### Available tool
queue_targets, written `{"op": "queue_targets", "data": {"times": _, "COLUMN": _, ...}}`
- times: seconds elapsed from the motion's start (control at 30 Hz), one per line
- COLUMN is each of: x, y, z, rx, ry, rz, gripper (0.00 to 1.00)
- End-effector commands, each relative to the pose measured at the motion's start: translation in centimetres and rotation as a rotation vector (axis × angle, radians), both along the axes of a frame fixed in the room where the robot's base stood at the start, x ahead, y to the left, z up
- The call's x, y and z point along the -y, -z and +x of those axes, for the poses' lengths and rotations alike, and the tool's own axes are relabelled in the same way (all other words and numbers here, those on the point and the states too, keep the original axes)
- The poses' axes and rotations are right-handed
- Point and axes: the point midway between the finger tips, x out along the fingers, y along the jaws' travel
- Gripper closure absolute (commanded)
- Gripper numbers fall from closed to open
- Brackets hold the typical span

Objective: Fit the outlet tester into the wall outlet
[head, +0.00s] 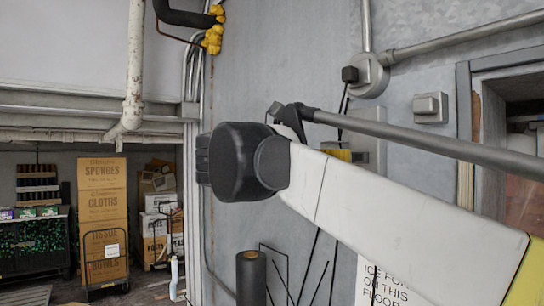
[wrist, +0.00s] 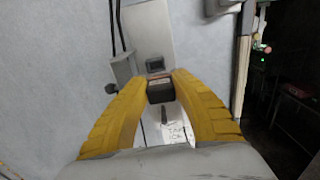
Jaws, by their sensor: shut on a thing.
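In the wrist view my gripper (wrist: 161,84) has its two yellow fingers shut on the outlet tester (wrist: 160,93), a small dark block with a reddish far edge. The wall outlet (wrist: 155,64) shows as a dark socket on a pale metal plate, just beyond the tester. I cannot tell whether the tester touches it. In the head view my arm hides most of the gripper and the tester. Only a bit of yellow finger (head: 337,154) shows beside a grey wall plate (head: 376,148).
A grey switch box (head: 430,107) and a round conduit box (head: 370,75) are on the wall. A doorway (head: 510,140) opens at the right. A sign (head: 385,285) hangs low on the wall. Stacked cartons (head: 102,210) stand far left.

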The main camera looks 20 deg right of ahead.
Motion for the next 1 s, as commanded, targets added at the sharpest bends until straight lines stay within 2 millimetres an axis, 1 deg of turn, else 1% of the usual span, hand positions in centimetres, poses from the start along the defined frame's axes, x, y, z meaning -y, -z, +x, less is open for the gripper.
{"op": "queue_targets", "data": {"times": 0.27, "x": 0.0, "y": -1.1, "z": 0.0, "rx": 0.0, "ry": 0.001, "rz": -0.001, "gripper": 1.0}}
{"op": "queue_targets", "data": {"times": 0.6, "x": 2.9, "y": -0.8, "z": 1.0, "rx": 0.0, "ry": 0.003, "rz": 0.0, "gripper": 1.0}}
{"op": "queue_targets", "data": {"times": 0.7, "x": 3.4, "y": -0.8, "z": 1.3, "rx": 0.0, "ry": 0.002, "rz": 0.0, "gripper": 1.0}}
{"op": "queue_targets", "data": {"times": 1.0, "x": 3.7, "y": -0.8, "z": 1.4, "rx": 0.0, "ry": 0.0, "rz": 0.0, "gripper": 1.0}}
